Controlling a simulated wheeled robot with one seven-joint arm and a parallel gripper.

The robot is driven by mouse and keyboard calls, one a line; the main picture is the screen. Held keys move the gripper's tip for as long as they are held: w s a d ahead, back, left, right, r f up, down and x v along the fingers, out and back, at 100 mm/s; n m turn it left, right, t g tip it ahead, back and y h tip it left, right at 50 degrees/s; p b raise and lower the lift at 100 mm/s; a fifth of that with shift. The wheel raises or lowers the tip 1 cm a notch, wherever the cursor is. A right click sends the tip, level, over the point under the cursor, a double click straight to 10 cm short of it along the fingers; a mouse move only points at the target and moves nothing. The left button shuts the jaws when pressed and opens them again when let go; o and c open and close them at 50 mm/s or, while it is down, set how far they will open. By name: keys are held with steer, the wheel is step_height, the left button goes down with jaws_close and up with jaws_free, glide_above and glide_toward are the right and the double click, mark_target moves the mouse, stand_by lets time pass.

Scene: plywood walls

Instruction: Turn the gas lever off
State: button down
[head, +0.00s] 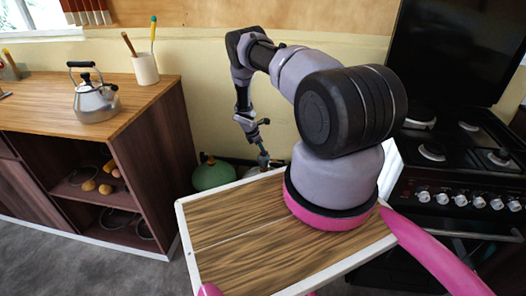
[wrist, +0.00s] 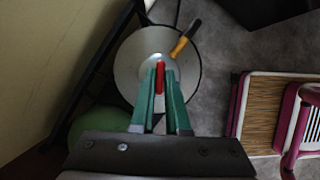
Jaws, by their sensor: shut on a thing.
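The red lever (wrist: 159,79) shows between my gripper's green fingers in the wrist view, over a pale grey round top. My gripper (wrist: 160,76) is shut on the lever, with a finger on each side. In the head view my gripper (head: 263,160) reaches down behind the wood-topped surface of my base, beside a rounded green gas bottle (head: 213,175). The lever is hidden in the head view. Part of the green bottle also shows at the lower left of the wrist view (wrist: 98,126).
A wooden cabinet (head: 160,140) with a kettle (head: 95,98) stands at left. A black stove (head: 460,175) stands at right. Grey floor (wrist: 222,70) is clear right of the round top.

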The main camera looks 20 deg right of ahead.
steer(key=m+g, duration=0.1)
steer(key=m, duration=0.2)
steer(key=m+g, duration=0.1)
steer(key=m, duration=0.2)
steer(key=shift+w+y, duration=0.2)
steer(key=shift+y, duration=0.2)
stand_by(0.3)
steer(key=c, duration=0.9)
jaws_free()
steer(key=v, duration=1)
steer(key=shift+r, duration=0.35)
steer(key=shift+w+a, duration=0.1)
steer(key=shift+w, duration=0.1)
